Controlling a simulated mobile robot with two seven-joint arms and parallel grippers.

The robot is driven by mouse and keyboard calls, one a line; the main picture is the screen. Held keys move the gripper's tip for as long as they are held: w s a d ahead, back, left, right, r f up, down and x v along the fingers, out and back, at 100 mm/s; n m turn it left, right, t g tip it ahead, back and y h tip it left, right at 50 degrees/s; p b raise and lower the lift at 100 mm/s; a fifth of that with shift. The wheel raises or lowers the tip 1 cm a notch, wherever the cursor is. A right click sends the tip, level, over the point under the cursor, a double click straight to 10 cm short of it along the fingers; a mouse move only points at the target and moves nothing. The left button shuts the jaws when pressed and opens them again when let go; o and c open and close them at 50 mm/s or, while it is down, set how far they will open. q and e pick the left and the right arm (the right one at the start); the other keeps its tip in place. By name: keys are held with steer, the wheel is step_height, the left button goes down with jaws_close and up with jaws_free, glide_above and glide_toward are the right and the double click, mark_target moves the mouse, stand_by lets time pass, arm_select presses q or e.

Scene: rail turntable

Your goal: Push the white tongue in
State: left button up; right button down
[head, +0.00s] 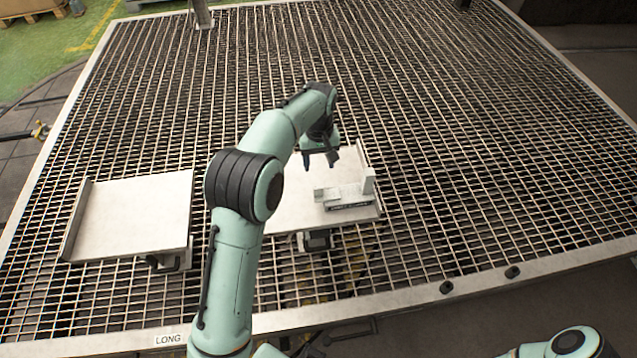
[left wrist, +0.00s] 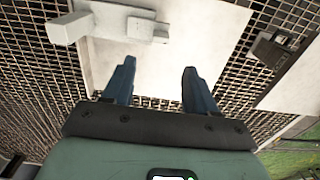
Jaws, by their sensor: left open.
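A small pale fixture (head: 345,196) with dark lettering on its front face sits on the near right part of the right-hand plate. Its upright block (head: 368,184) is at the right end, and what looks like the white tongue (head: 320,194) sticks out at the left end. In the left wrist view the fixture (left wrist: 112,18) is at the upper left, with the tongue's end (left wrist: 150,28) toward the middle. My left gripper (head: 320,158) is over the plate, behind the fixture. Its dark fingers (left wrist: 158,84) are apart, with nothing between them. My right gripper is out of view.
The right-hand plate (head: 290,208) is otherwise bare. A second, empty plate (head: 135,215) with a raised left edge lies to the left, with a gap between them. Both are on a wide metal grating (head: 450,130). A label reading LONG (head: 168,339) is on the front rim.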

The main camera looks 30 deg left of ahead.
mark_target(321, 188)
arm_select(q)
step_height(321, 188, down, 13)
steer(key=shift+s+f+b, duration=0.1)
steer(key=shift+f+b, duration=0.1)
steer(key=shift+b, duration=0.4)
jaws_close()
steer(key=shift+w+d+r+p, duration=0.15)
steer(key=shift+w+d+p, duration=0.1)
steer(key=shift+d+p, duration=0.15)
steer(key=shift+w, duration=0.1)
jaws_free()
